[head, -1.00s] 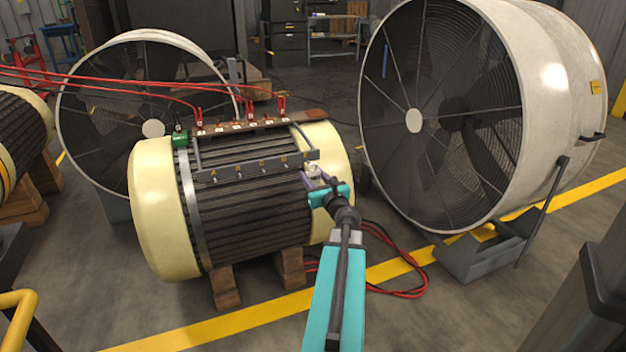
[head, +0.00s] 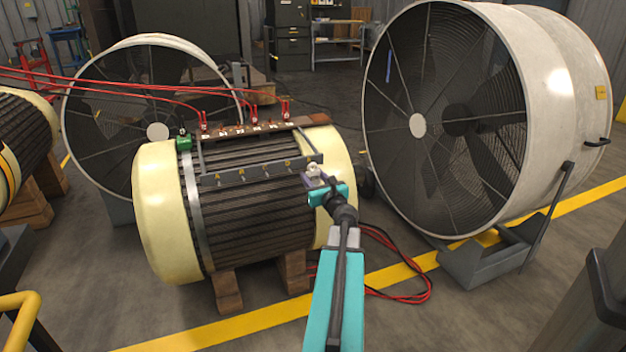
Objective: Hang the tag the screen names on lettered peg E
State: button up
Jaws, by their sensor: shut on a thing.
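My gripper (head: 318,181) is shut on a small pale tag (head: 313,170), just below the right end of a grey peg bar (head: 262,168). The bar runs along the top of the cream-ended ribbed machine. Small letters A to D show along the bar from left to right. Peg E cannot be made out; the right end of the bar is beside the held tag and gripper. I cannot tell whether the tag touches a peg. The writing on the tag is too small to read. No readable screen is in view.
Red leads (head: 120,85) run to a brown terminal board (head: 300,121) behind the bar. A small green block (head: 183,143) sits at the machine's left. A large fan (head: 440,120) stands close on the right, another fan (head: 150,70) behind left. Red cables (head: 400,297) lie on the floor.

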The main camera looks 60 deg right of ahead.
jog(key=shift+x, duration=0.9)
jog(key=shift+w+f, duration=0.1)
jog(key=shift+f, duration=0.15)
jog(key=shift+w+d+f, duration=0.1)
jog(key=shift+w, duration=0.05)
jog(key=shift+f+b, duration=0.2)
jog(key=shift+b, duration=0.2)
dwell(0.6)
jog(key=o, duration=0.9)
jog(key=shift+c, duration=0.2)
jog(key=v, duration=1)
dwell(1.3)
